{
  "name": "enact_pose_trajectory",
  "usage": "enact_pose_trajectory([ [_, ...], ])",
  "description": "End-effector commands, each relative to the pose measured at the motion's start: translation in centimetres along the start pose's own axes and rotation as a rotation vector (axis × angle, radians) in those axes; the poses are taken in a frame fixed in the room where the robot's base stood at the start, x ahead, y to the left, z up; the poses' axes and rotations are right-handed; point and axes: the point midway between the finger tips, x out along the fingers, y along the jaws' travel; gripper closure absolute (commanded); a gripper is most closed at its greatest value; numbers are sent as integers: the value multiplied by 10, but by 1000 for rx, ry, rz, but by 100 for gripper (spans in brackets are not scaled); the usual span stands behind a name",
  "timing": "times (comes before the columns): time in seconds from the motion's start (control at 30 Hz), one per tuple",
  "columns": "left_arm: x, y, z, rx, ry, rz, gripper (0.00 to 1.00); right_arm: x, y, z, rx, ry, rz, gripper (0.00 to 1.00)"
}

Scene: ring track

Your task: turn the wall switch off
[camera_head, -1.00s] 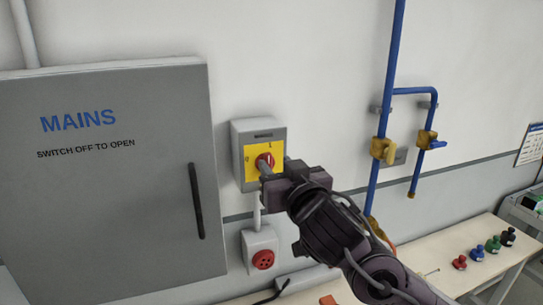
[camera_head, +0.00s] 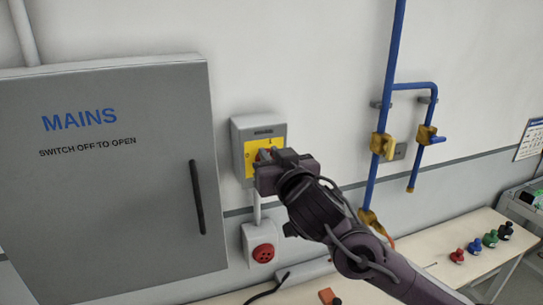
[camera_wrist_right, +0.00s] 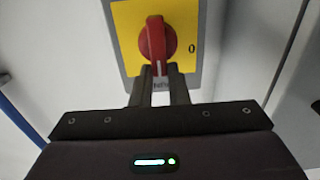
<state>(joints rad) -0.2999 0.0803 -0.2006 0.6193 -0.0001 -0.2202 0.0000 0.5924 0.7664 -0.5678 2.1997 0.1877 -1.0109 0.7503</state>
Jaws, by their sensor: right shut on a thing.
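The wall switch is a grey box (camera_head: 280,131) with a yellow plate (camera_head: 250,158), right of the MAINS cabinet. Its red knob is mostly hidden behind my right gripper (camera_head: 264,158) in the head view. In the right wrist view the red knob (camera_wrist_right: 157,38) stands upright on the yellow plate (camera_wrist_right: 128,22). Its white-marked end points down, between the fingertips of my right gripper (camera_wrist_right: 159,72), and the "0" mark is off to the right. The gripper is shut on this end of the knob. My left gripper is not in view.
The grey MAINS cabinet (camera_head: 110,200) with a black handle (camera_head: 197,197) is close on the left. A socket box with a red face (camera_head: 263,253) is below the switch. Blue pipes (camera_head: 383,100) with yellow valves are to the right, above a bench (camera_head: 470,272) holding several coloured knobs.

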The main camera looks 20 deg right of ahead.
Motion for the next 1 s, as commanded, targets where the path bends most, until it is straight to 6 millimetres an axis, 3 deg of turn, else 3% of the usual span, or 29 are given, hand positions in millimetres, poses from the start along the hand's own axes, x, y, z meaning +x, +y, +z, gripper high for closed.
enact_pose_trajectory([
  [0.47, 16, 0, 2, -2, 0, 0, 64, 0, -4, 3, -160, 0, 0, 100],
  [1.0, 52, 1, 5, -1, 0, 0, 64, 0, -16, 9, -662, 2, 0, 100],
])
